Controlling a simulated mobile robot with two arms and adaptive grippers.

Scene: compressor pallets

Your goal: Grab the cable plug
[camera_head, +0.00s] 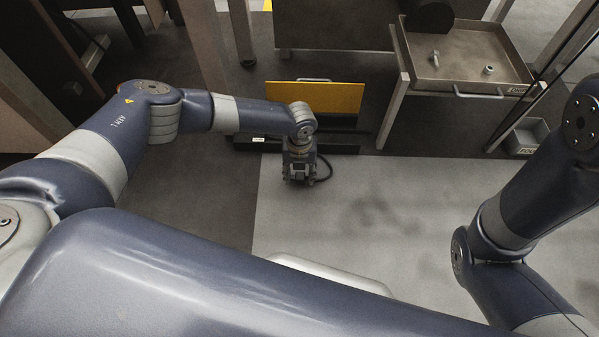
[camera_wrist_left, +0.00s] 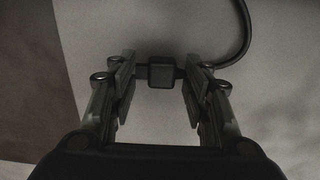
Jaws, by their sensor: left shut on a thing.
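The cable plug (camera_wrist_left: 161,73) is a small dark block in the left wrist view, between the two fingers of my left gripper (camera_wrist_left: 160,86). A black cable (camera_wrist_left: 246,38) curves up and away to the right of the plug. In the head view my left gripper (camera_head: 299,178) points down over the light grey floor area, with the cable looping at its right side; the plug itself is hidden there. My right arm (camera_head: 530,210) shows at the right, but its gripper is out of view.
A yellow panel (camera_head: 316,97) stands just behind my left gripper. A tray table (camera_head: 468,62) with a few small metal parts stands at the back right. A small grey bin (camera_head: 527,138) sits below it. The light grey floor area (camera_head: 400,195) is mostly clear.

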